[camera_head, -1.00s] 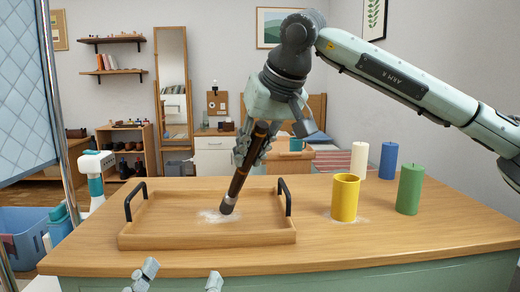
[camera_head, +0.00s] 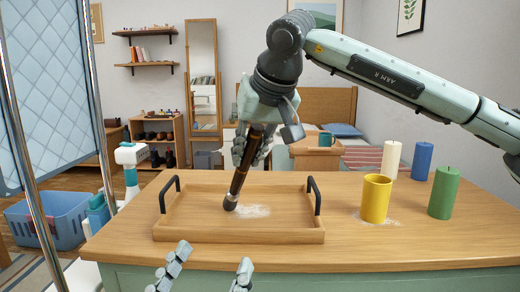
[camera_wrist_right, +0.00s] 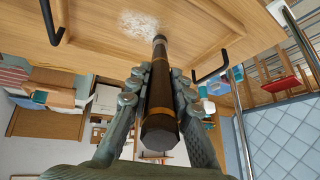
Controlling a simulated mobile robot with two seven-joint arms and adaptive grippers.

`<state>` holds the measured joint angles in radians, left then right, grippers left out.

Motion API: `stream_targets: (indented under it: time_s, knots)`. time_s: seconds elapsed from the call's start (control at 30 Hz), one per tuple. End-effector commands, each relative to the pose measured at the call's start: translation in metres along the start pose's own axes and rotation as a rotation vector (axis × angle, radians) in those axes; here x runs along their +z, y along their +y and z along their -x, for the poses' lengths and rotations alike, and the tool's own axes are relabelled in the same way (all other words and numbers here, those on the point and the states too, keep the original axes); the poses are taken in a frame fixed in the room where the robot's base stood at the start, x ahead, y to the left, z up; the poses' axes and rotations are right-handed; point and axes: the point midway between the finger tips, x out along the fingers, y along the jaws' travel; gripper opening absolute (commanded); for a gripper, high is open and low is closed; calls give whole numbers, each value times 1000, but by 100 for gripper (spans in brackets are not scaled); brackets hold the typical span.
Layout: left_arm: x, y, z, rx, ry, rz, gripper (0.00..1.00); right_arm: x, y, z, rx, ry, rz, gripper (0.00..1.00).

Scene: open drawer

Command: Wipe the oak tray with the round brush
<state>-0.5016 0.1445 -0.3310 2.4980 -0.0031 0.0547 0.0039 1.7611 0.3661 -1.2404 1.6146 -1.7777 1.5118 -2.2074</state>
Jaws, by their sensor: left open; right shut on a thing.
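The oak tray (camera_head: 180,228) with two black handles lies on the wooden counter. A patch of white powder (camera_head: 252,211) lies on its floor. My right gripper (camera_head: 256,140) is shut on the round brush (camera_head: 239,180), a dark stick with brown bands. The brush is tilted and its tip is at the tray floor, at the left edge of the powder. In the right wrist view the brush (camera_wrist_right: 160,90) sits between the fingers (camera_wrist_right: 158,95), its far end beside the powder (camera_wrist_right: 138,22). My left gripper (camera_head: 208,270) is open and empty in front of the counter's near edge.
A yellow cylinder (camera_head: 376,200) stands right of the tray with white powder around its base. Green (camera_head: 443,194), blue (camera_head: 422,162) and white (camera_head: 392,160) candles stand near it. A blue basket (camera_head: 45,220) is on the floor at left. The counter between tray and yellow cylinder is clear.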

Motion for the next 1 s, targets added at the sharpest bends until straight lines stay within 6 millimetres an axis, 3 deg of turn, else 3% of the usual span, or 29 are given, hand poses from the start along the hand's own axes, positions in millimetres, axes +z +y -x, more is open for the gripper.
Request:
stream_targets:
  time_s: [0.4, 1.0]
  knots:
    - [1, 0, 0, 0, 0, 0, 73, 7, -8, 4, 1, -2, 0, 0]
    - [2, 0, 1, 0, 0, 0, 73, 14, 26, 14, 0, 0, 0, 0]
